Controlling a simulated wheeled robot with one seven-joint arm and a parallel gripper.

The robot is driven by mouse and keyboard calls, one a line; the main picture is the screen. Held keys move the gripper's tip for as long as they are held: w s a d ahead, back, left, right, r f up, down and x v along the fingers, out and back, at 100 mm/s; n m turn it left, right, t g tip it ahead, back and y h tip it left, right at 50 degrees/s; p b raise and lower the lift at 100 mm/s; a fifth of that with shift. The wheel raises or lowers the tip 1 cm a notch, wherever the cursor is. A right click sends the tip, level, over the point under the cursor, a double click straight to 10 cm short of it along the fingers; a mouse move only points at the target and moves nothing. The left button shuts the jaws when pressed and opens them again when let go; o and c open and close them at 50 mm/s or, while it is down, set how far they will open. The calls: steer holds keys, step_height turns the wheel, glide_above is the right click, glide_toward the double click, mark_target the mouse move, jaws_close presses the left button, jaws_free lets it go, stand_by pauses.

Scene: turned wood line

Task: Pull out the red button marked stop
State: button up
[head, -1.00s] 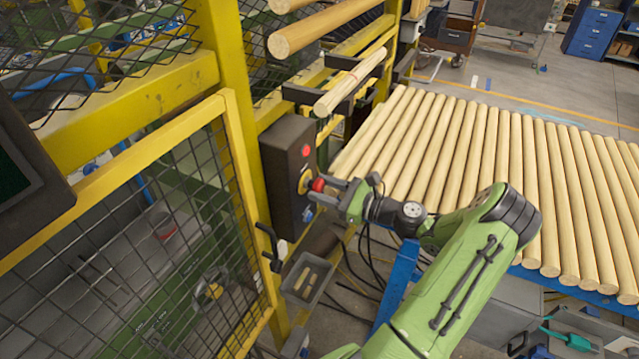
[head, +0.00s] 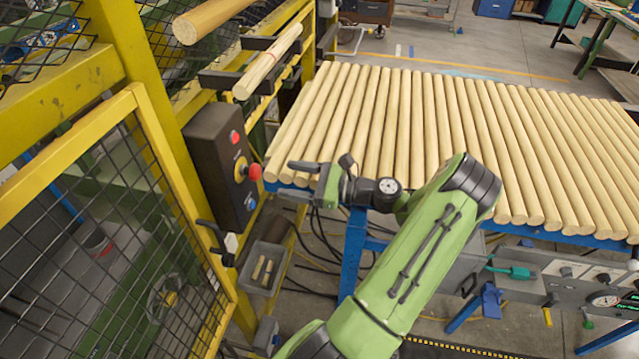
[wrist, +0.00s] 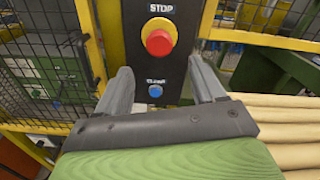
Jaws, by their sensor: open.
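The red mushroom stop button (head: 255,172) stands out from a yellow collar on the dark control box (head: 222,165). In the wrist view the red button (wrist: 158,42) sits under the word STOP, above a blue button (wrist: 155,91). My gripper (head: 296,174) is open and empty, to the right of the red button in the head view, with a gap between them. In the wrist view my gripper's two fingers (wrist: 157,85) are spread below the red button, either side of the blue button. Nothing touches the red button.
A yellow frame with a mesh door (head: 110,220) stands left of the box. A black door handle (head: 218,240) and a small grey bin (head: 263,268) are below it. Turned wood poles (head: 420,130) cover the blue table at right. Poles on a rack (head: 268,62) hang above.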

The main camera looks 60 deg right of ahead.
steer(key=v, duration=0.8)
steer(key=w+a+r+n+g, duration=0.1)
steer(key=w+a+n+g, duration=0.25)
steer(key=a+n, duration=0.35)
steer(key=w+a+n+g+h, duration=0.1)
steer(key=w+a+n+g, duration=0.3)
steer(key=a, duration=0.4)
steer(key=w+a+r+n+g, duration=0.1)
steer(key=w+a+n+g, duration=0.1)
steer(key=a+n+g, duration=0.5)
steer(key=s+a+r+n+t+h, duration=0.1)
steer(key=s+a+r+n+h, duration=0.1)
steer(key=s+a+n, duration=0.3)
steer(key=s+a+r+n+t+h+b, duration=0.1)
steer(key=s+a+r+n+t+h, duration=0.1)
steer(key=s, duration=0.6)
steer(key=a+r+n+h, duration=0.1)
steer(key=a+r+n, duration=0.1)
steer(key=a+n, duration=0.1)
steer(key=shift+r+n, duration=0.4)
steer(key=shift+n, duration=0.2)
